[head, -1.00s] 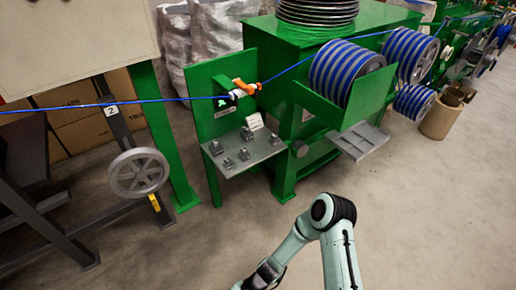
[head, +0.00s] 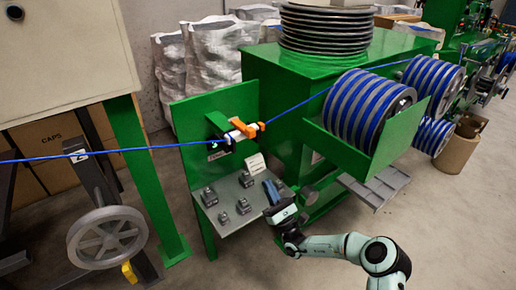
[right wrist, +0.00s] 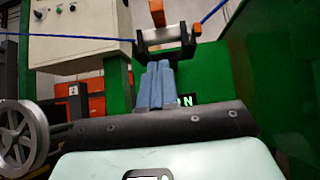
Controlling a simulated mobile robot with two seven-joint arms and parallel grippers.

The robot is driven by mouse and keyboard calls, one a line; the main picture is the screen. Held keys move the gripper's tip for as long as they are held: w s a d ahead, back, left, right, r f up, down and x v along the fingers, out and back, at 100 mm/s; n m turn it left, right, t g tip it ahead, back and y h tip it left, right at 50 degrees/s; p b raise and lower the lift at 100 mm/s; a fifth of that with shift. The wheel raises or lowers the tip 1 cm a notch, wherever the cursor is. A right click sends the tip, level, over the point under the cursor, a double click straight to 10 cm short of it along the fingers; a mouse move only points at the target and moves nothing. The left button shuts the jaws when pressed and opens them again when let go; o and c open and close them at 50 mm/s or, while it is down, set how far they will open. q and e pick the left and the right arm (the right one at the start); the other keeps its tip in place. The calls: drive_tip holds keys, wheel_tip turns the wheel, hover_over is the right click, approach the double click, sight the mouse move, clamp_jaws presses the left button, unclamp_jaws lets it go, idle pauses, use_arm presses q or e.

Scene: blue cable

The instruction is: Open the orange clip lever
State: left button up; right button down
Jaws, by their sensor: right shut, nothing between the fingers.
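The orange clip lever (head: 248,129) sits on a white clip (head: 236,136) on the green upright panel, with the blue cable (head: 285,112) running through it. In the right wrist view the orange lever (right wrist: 157,12) stands up above the white clip body (right wrist: 165,35) at the top; its upper end is cut off. My right gripper (head: 270,188) is in front of the panel, below and right of the clip and apart from it. Its blue-grey fingers (right wrist: 156,84) are shut together and empty, pointing toward the clip. My left gripper is not in view.
A grey shelf (head: 228,222) with several small metal fixtures and a white card (head: 254,166) juts out under the clip. A striped cable spool (head: 365,108) in a green holder stands to the right. A grey handwheel (head: 106,238) is at the left.

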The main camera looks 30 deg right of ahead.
drive_tip(key=shift+s+d+r+h, duration=0.1)
drive_tip(key=shift+d+r+h, duration=0.1)
drive_tip(key=shift+h, duration=0.1)
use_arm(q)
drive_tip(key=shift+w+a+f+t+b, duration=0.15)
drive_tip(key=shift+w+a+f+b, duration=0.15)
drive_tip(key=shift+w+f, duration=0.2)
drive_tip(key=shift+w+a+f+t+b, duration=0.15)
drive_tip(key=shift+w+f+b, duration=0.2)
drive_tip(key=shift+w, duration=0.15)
use_arm(e)
drive_tip(key=w+r, duration=0.7)
drive_tip(key=r, duration=0.4)
drive_tip(key=shift+a, duration=0.3)
